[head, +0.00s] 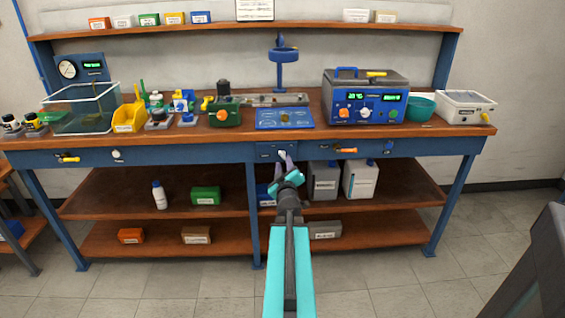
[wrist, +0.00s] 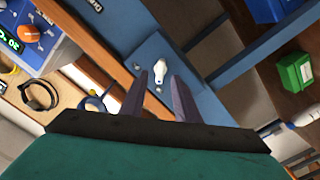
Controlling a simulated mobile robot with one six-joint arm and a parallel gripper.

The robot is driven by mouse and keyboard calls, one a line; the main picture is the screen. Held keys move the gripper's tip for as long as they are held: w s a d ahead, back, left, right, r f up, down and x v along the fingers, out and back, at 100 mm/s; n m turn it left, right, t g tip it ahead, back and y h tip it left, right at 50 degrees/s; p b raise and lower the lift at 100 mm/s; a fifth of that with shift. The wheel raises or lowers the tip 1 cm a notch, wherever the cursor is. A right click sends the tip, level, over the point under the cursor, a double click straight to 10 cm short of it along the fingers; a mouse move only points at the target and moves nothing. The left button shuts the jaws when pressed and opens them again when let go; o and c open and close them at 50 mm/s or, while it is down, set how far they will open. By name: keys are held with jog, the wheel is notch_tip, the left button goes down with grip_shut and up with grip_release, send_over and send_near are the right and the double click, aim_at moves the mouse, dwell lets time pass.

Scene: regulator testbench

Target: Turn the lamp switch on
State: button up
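A white switch lever (wrist: 158,74) sits on a small blue panel (wrist: 150,50) on the front of the workbench. In the head view the panel (head: 264,148) is under the bench top's front edge, with my gripper (head: 285,160) in front of it, partly hiding it. I take this as the lamp switch; its label cannot be read. My gripper (wrist: 159,80) is open and empty. Its two dark fingers point at the panel, with the lever seen in the gap between their tips. Whether they touch the lever cannot be told. A blue lamp-like fixture (head: 283,56) stands on the bench behind.
An orange-handled lever (head: 345,150) is to the right of the panel, and a white knob (head: 116,154) is far left on the front. The bench top (head: 440,130) overhangs the panel. A lower shelf (head: 110,190) holds boxes. Floor in front is clear.

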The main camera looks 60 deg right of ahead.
aim_at(283, 156)
jog(key=shift+x, duration=2.4)
